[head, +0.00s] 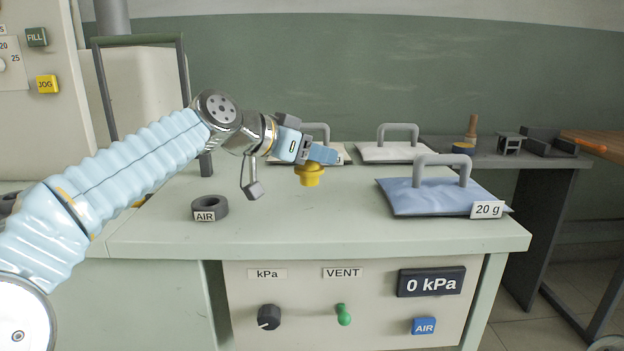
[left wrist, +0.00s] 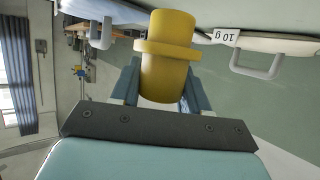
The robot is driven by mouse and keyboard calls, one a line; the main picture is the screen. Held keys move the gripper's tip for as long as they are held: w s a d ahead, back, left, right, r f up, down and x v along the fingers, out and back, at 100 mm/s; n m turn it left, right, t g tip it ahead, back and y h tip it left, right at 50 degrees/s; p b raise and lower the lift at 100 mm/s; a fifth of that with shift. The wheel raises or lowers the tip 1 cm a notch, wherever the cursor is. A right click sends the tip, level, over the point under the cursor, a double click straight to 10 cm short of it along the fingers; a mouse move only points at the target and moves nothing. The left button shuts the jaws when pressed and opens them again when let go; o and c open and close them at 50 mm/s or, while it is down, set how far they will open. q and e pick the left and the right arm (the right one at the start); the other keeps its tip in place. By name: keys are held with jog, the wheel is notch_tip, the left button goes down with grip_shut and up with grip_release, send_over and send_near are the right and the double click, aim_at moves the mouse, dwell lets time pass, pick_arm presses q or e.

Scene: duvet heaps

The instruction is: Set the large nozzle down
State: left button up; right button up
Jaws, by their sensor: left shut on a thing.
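The large nozzle is the yellow flanged piece (head: 310,175) over the middle of the bench, and it fills the top centre of the left wrist view (left wrist: 168,70). My left gripper (head: 322,155) is shut on it, with blue fingers (left wrist: 160,88) on either side. The nozzle hangs upright below the fingers in the head view. I cannot tell whether its lower end touches the bench top (head: 300,228). My right gripper is not in view.
A dark ring labelled AIR (head: 209,208) sits at the bench's left. A blue pad with a handle (head: 440,193), tagged 20 g, lies at right. A white handled pad (head: 397,152) lies behind; another is partly hidden behind my gripper. The front centre is clear.

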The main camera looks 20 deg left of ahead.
aim_at(311, 170)
pick_arm(q)
jog(key=f, duration=0.1)
jog(key=w+f+b, duration=0.1)
jog(key=a+f, duration=0.1)
jog(key=f, duration=0.1)
jog(key=shift+w, duration=0.2)
jog(key=shift+f, duration=0.45)
jog(key=shift+f, duration=0.1)
jog(key=shift+f+b, duration=0.15)
jog(key=shift+b, duration=0.3)
jog(key=o, duration=1.1)
jog(key=shift+s+a+r+p, duration=0.1)
jog(key=shift+s+r+p, duration=0.05)
jog(key=shift+r+p, duration=0.2)
jog(key=v, duration=1.1)
jog(key=shift+s+a+r+b, duration=0.15)
jog(key=shift+s+b, duration=0.1)
jog(key=shift+b, duration=0.15)
